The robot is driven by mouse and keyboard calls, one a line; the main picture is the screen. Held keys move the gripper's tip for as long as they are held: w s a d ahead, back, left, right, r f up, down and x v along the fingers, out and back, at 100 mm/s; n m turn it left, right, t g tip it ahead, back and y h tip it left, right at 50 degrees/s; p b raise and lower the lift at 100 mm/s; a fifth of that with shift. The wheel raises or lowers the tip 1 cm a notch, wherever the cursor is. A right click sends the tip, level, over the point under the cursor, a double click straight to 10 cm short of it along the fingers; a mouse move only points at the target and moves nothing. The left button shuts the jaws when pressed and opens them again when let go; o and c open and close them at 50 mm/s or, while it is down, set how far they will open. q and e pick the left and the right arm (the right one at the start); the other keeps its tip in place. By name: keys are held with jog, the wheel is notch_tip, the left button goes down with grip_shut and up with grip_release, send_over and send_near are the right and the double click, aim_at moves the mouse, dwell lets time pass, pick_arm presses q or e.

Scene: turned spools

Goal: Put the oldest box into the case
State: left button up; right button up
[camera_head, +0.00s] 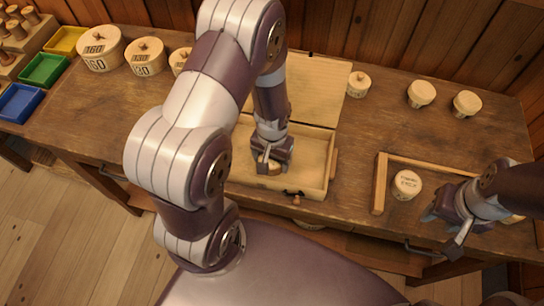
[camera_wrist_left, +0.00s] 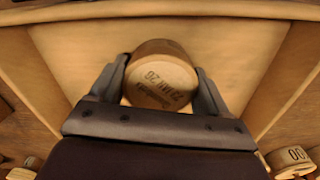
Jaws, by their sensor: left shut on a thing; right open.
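The case (camera_head: 312,178) is a pale wooden box with its lid (camera_head: 318,90) open at the back. My left gripper (camera_head: 270,165) is down inside the case. It is shut on a small round wooden box (camera_head: 266,167), which shows better in the left wrist view (camera_wrist_left: 160,78) between the two fingers, with dark lettering on its face. The case floor and walls surround the held box; I cannot tell whether it touches the floor. My right gripper (camera_head: 447,228) is open and empty at the right, beside a wooden tray (camera_head: 381,185). A round lettered box (camera_head: 406,185) sits in that tray.
Small round boxes (camera_head: 421,94) stand on the back right of the table. Larger numbered boxes (camera_head: 101,48) stand at the back left, by yellow, green and blue bins (camera_head: 44,69). Another box (camera_head: 512,218) is partly hidden behind my right gripper. The table between case and tray is clear.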

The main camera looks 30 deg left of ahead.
pick_arm(q)
jog(key=shift+s+f, duration=0.1)
jog(key=o, duration=1)
jog(key=s+d+r, duration=0.1)
jog(key=r, duration=0.6)
jog(key=s+d+r+m+t, duration=0.1)
jog(key=s+r, duration=0.1)
jog(key=r, duration=0.6)
jog(key=shift+s+d+r, duration=0.25)
jog(key=shift+s, duration=0.05)
